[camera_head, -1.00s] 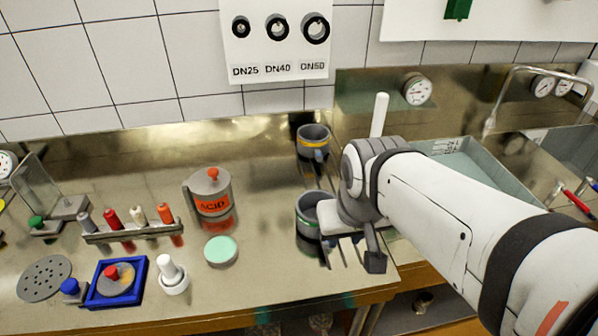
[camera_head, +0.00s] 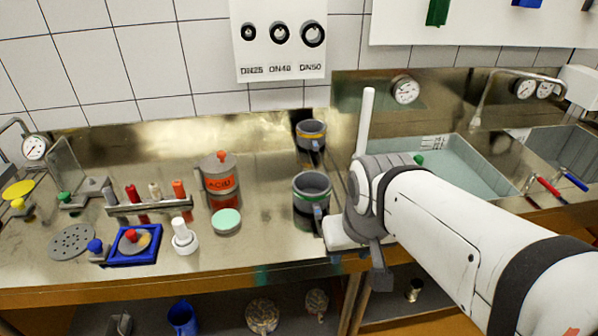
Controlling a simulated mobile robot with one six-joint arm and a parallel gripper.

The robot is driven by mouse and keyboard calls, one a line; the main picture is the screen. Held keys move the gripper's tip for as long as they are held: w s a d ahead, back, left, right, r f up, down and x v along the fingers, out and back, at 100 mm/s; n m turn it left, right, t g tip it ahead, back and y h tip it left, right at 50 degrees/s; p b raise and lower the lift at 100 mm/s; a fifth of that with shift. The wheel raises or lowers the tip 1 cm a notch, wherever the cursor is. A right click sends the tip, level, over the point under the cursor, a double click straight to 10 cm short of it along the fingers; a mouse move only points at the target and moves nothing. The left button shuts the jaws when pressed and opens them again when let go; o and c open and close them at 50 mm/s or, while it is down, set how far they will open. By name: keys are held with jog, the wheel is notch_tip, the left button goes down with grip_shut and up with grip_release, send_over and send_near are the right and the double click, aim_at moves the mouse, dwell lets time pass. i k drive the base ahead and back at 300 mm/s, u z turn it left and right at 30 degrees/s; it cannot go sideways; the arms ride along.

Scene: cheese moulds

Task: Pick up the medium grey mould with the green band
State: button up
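The medium grey mould with the green band (camera_head: 311,194) stands upright on the steel counter, right of the middle. My gripper (camera_head: 358,247) is just to the right and front of the green-banded mould, by the counter's front edge. No contact with the mould shows.
A sink (camera_head: 465,170) lies right. A white post (camera_head: 366,125) rises behind my wrist.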

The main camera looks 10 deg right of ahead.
aim_at(311, 191)
jog(key=z, duration=2.9)
jog(key=k, duration=2.1)
jog(key=u, duration=0.6)
jog(key=i, duration=1.05)
jog(key=u, duration=0.05)
